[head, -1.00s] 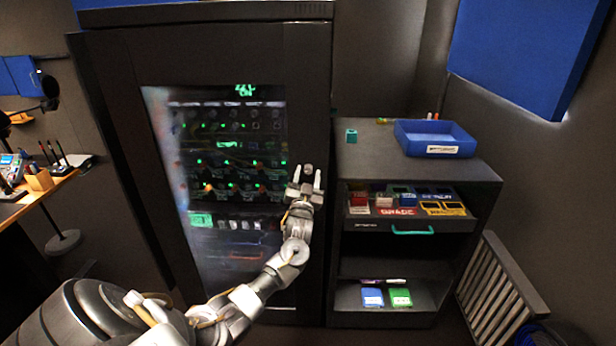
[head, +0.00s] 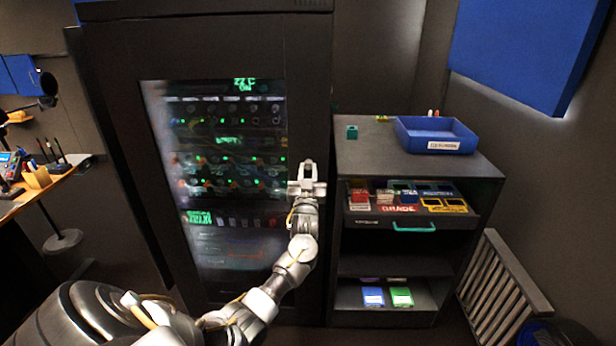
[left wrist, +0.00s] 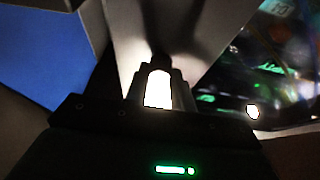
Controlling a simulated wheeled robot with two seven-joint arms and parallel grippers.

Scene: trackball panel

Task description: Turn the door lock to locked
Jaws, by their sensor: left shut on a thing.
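A tall black cabinet (head: 200,55) has a door with a glass window (head: 225,185), and lit equipment shows behind the glass. My left gripper (head: 307,166) is at the right side of this door, with its fingers closed together where the small door lock sits. It is shut on the lock, which the fingers hide, so I cannot tell which way the lock is turned. In the left wrist view, the left gripper (left wrist: 158,75) shows its fingers close together, with a bright gap between them and a dark patch at their tips. My right gripper is not in view.
A dark shelf unit (head: 345,290) stands right of the cabinet, with a blue tray (head: 436,136) and a small teal block (head: 351,132) on top. Its drawer (head: 370,222) has a teal handle and holds several coloured boxes. A slatted panel (head: 500,285) leans at the right.

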